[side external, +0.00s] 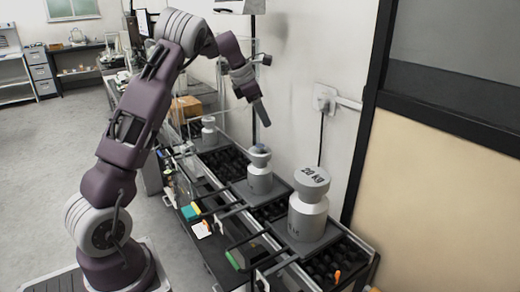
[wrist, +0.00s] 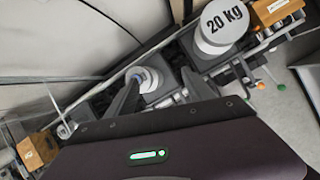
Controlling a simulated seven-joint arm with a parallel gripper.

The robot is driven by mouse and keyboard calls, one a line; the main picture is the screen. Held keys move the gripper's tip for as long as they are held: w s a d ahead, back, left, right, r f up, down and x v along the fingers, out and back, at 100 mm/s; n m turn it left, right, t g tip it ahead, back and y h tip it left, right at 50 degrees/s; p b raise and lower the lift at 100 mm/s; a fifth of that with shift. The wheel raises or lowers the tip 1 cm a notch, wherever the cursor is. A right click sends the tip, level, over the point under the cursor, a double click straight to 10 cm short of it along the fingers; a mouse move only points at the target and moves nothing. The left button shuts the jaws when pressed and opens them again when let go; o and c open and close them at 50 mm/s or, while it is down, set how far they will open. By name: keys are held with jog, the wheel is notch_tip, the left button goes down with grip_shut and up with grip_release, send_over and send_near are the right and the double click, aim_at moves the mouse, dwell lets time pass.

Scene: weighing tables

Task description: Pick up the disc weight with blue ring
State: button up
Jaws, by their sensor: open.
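A small disc with a bluish ring (side external: 259,149) appears to sit on top of the middle metal weight (side external: 260,180). In the wrist view the disc with blue ring (wrist: 146,77) shows as a pale round top with a blue edge, between my fingers and nearer the left one. My gripper (side external: 265,121) is above the disc and apart from it, pointing down. In the wrist view my gripper (wrist: 160,77) has its two fingers spread, with nothing between them in its grasp.
A large weight marked 20 kg (side external: 309,205) stands at the near right on the bench; it also shows in the wrist view (wrist: 218,28). A smaller weight (side external: 209,132) stands farther back. A wall with a socket (side external: 325,98) rises behind the bench.

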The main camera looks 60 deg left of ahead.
aim_at(259, 146)
jog(key=w+a+f+n, duration=0.1)
jog(key=a+f+n, duration=0.1)
jog(key=f, duration=0.3)
jog(key=w+a+f+n, duration=0.2)
jog(key=a+f, duration=0.2)
jog(key=f, duration=0.2)
jog(key=w+a+f+n+y, duration=0.1)
jog(key=w+a+f+n, duration=0.1)
jog(key=a+f, duration=0.2)
jog(key=shift+x, duration=0.9)
jog(key=shift+s, duration=0.2)
grip_shut()
